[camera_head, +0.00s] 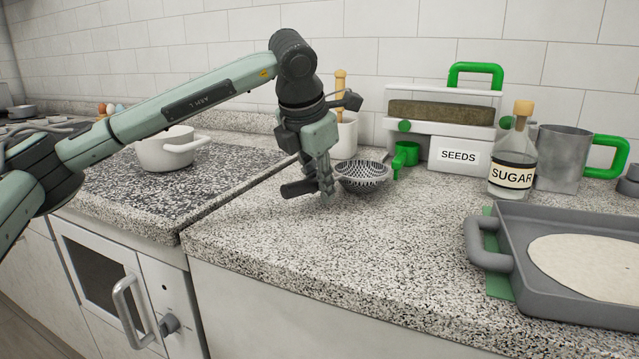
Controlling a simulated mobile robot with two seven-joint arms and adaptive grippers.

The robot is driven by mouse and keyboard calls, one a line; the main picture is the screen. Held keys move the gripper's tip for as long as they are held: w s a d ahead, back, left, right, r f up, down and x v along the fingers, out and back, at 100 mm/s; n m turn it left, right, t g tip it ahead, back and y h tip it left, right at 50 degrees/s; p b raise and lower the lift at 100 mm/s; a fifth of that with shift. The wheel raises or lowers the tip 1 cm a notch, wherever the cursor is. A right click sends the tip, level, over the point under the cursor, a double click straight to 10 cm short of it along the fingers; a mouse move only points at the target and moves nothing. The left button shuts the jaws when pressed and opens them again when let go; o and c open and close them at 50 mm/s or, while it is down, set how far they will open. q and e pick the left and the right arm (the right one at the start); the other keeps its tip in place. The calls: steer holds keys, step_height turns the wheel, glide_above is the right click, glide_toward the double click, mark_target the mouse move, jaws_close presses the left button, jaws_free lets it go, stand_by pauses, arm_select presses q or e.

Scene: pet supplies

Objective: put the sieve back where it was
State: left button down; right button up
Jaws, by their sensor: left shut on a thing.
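The sieve (363,178) is a small dark mesh bowl over the granite counter (300,238), in front of a white pot. My left gripper (322,190) points down at the sieve's left side and is shut on it, at what looks like its handle; the fingers partly hide the grip. A dark piece shows just left of the fingers. I cannot tell whether the sieve touches the counter. My right gripper is not in view.
A white crock (346,137) stands behind the sieve. A seeds box (457,154), sugar bottle (512,160) and metal jug (562,158) line the back. A grey tray (486,258) with flatbread lies at right. A white pot (165,150) stands left. The front counter is clear.

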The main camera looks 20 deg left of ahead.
arm_select(q)
steer(key=shift+f, duration=0.1)
steer(key=c, duration=1.4)
jaws_free()
steer(key=shift+r, duration=0.25)
steer(key=v, duration=1.1)
steer(key=shift+s+r, duration=0.25)
steer(key=shift+r, duration=0.05)
